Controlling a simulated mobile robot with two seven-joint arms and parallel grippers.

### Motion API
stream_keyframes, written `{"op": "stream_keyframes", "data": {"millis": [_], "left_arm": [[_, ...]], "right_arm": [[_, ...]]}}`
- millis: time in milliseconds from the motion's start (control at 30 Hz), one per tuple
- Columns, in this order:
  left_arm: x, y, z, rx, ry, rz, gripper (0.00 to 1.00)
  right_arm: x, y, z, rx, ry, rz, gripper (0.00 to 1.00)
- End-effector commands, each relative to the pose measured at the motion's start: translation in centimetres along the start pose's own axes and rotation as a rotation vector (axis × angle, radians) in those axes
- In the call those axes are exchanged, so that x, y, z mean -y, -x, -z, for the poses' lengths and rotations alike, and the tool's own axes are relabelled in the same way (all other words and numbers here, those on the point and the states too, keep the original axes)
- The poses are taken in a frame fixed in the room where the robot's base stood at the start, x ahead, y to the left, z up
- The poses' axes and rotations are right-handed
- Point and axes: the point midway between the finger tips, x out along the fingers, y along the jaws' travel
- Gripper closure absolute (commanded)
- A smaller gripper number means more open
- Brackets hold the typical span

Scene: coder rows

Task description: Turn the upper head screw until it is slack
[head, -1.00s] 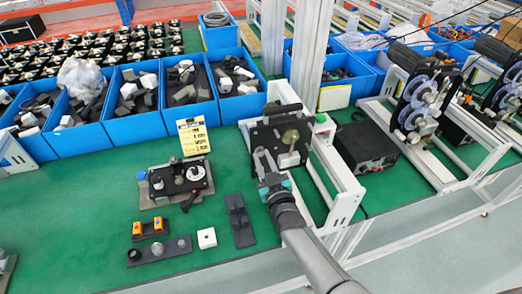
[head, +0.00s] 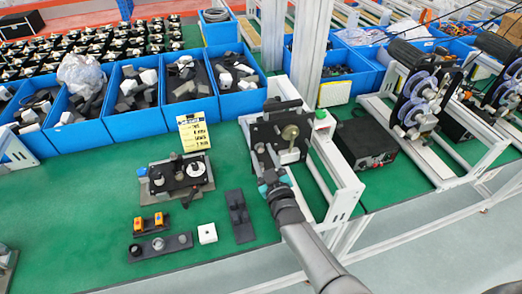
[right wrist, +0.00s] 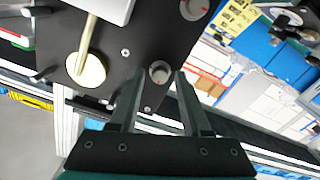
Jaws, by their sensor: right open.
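The coder head is a black plate (head: 268,133) on a white frame, with a brass-coloured round part (head: 290,132) on it. In the right wrist view the black plate (right wrist: 125,25) carries two round grey screws with red marks. One screw (right wrist: 158,72) lies between the tips of my right gripper (right wrist: 158,78); the other screw (right wrist: 193,8) is at the top edge. I cannot tell whether the fingers touch the first screw. My right gripper (head: 266,168) is open at the plate's lower left in the head view. My left gripper is not in view.
Blue bins (head: 130,115) of parts stand behind. A yellow card (head: 193,131) and a black fixture (head: 178,178) are to the left. A black box (head: 365,144) sits right of the frame's white rail (head: 338,175).

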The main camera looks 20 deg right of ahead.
Motion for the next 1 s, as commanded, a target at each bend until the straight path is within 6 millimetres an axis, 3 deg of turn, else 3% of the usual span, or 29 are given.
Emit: {"op": "stream_keyframes", "data": {"millis": [500, 1000], "left_arm": [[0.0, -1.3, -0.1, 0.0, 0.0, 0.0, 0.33], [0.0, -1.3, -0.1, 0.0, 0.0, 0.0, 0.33]], "right_arm": [[0.1, 0.0, -0.1, 0.0, -0.714, 0.001, 0.53], [0.0, 0.0, 0.0, 0.0, -0.773, 0.0, 0.53]]}}
